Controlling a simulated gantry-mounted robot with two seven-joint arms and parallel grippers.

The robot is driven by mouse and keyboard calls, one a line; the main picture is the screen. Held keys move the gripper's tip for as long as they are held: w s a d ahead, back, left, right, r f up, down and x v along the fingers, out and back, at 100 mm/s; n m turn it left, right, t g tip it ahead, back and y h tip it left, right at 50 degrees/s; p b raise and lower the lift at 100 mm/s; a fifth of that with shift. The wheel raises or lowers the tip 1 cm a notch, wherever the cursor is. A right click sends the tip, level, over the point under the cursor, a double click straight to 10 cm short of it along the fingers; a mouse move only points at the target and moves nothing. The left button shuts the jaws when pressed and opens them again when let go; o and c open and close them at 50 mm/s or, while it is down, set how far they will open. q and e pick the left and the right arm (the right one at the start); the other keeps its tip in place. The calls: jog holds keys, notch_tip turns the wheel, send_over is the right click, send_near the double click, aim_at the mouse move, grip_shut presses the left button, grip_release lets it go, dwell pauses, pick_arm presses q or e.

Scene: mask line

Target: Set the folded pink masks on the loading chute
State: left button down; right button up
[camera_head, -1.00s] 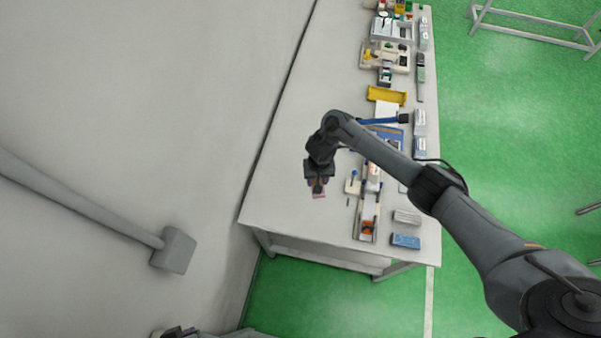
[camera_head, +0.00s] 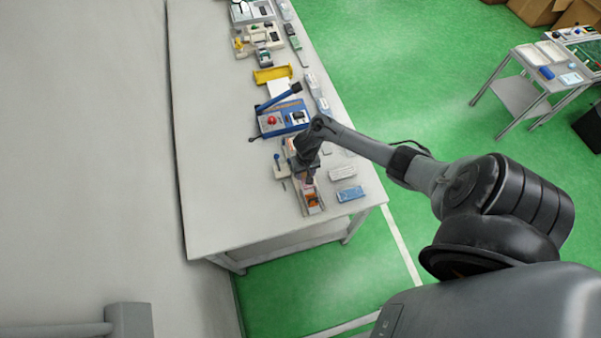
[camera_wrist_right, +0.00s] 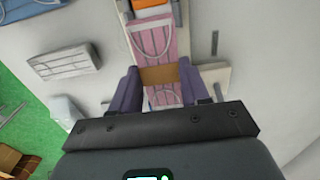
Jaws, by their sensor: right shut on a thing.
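The folded pink masks (camera_wrist_right: 153,38) are a narrow stack with a brown band and white ear loops, best seen in the right wrist view. My right gripper (camera_wrist_right: 160,92) is shut on them, with a finger on each side near the band. In the head view my right gripper (camera_head: 309,178) is over the loading chute (camera_head: 317,208), a narrow channel with an orange piece at its near end. In the wrist view the masks line up along the chute; I cannot tell whether they touch its floor. My left gripper is not in view.
A white pack (camera_head: 342,172) and a blue pack (camera_head: 350,193) lie right of the chute. A blue machine with a red button (camera_head: 272,121) stands behind it. A pale fixture (camera_head: 281,165) stands close on the left. The table's left side is clear.

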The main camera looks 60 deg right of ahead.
jog(key=shift+f+b, duration=1.15)
jog(key=shift+b, duration=0.1)
jog(key=shift+f+b, duration=0.45)
jog(key=shift+f, duration=0.5)
jog(key=shift+p, duration=0.35)
jog(key=shift+f+p, duration=0.1)
jog(key=shift+p, duration=0.2)
dwell(0.4)
